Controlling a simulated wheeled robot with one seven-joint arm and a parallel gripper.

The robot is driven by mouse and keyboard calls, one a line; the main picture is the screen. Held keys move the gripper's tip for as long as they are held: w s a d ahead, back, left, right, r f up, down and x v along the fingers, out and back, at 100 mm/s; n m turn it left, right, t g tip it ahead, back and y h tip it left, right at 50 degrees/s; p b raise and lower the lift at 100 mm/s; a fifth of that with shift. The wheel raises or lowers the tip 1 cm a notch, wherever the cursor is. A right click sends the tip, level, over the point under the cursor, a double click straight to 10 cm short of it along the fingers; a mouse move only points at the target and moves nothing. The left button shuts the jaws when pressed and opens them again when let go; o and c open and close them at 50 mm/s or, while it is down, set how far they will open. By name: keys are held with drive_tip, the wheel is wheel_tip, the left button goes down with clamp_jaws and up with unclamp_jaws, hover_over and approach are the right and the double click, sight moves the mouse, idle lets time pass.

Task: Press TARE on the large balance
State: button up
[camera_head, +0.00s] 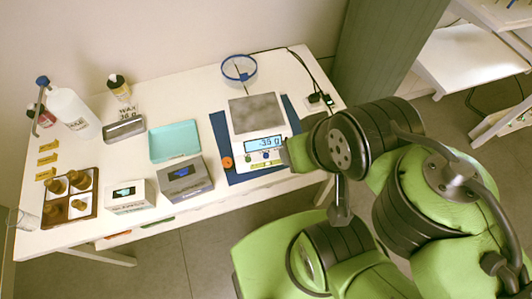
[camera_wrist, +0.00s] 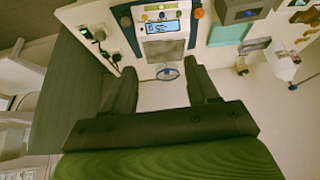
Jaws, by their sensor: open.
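The large balance (camera_head: 244,158) stands on a blue mat at the right part of the table. Its grey pan (camera_head: 255,113) is empty and its lit display (camera_head: 263,145) seems to read -35 or -3.5. In the wrist view the balance display (camera_wrist: 163,27) and small coloured buttons (camera_wrist: 160,8) show at the top edge. I cannot read which button is TARE. My gripper (camera_wrist: 162,70) is open and empty, apart from the balance, with its fingers pointing toward it. In the head view my arm reaches to the balance's right side, and the fingers cannot be made out.
A grey box with a display (camera_head: 186,182) and a white one (camera_head: 126,196) stand left of the balance. A teal tray (camera_head: 174,144), bottles (camera_head: 72,112) and a wooden rack (camera_head: 70,207) are further left. A blue-rimmed dish (camera_head: 238,68) and cables lie behind the balance.

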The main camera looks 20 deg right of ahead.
clamp_jaws()
idle(1.5)
